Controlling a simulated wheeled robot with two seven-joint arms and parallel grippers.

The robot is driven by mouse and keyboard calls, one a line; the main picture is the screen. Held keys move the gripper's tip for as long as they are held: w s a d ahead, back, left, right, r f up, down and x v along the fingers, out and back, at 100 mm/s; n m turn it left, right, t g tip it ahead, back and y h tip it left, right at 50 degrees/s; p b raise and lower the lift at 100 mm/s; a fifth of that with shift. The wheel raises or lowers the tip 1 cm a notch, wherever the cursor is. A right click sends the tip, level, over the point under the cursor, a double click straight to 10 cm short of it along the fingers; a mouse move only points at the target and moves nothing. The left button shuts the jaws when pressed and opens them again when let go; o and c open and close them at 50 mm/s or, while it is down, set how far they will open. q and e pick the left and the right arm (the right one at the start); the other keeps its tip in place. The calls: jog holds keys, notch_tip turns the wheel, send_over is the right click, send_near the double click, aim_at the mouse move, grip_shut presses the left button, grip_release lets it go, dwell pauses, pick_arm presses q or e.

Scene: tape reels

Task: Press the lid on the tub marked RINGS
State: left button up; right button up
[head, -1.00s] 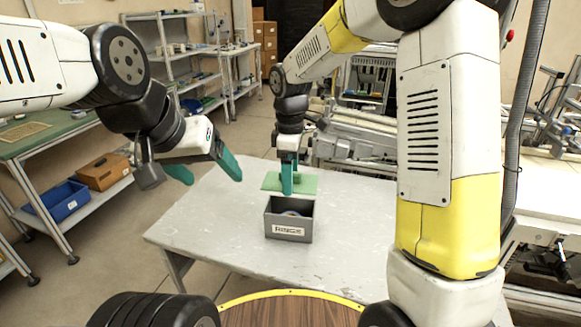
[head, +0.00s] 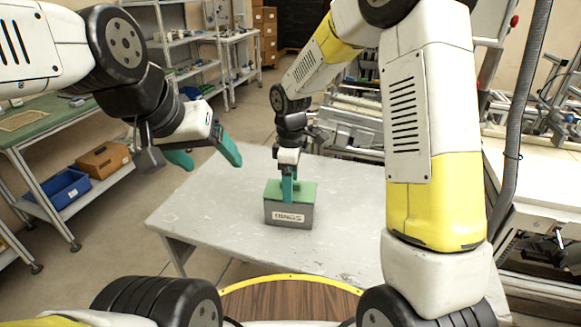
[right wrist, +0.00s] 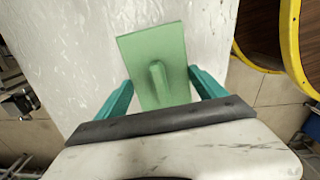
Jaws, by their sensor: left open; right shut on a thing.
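The grey tub (head: 301,224) with the RINGS label stands on the light table. The green lid (head: 305,189) lies over its top, roughly level, and hides the opening. I cannot tell whether the lid is fully seated. My right gripper (head: 289,190) points down over the lid and is shut on it. In the right wrist view the lid (right wrist: 140,50) has a raised green grip in its middle, between the two teal fingers. My left gripper (head: 207,156) is open and empty, above the table's left side and apart from the tub.
The grey-white table (head: 210,215) is bare around the tub. A blue bin (head: 62,197) and a brown box (head: 104,160) sit on a low shelf at the left. Racks with metal parts stand behind the table.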

jog(key=o, duration=1.3)
notch_tip(320, 180, up, 8)
jog(key=shift+f, duration=0.1)
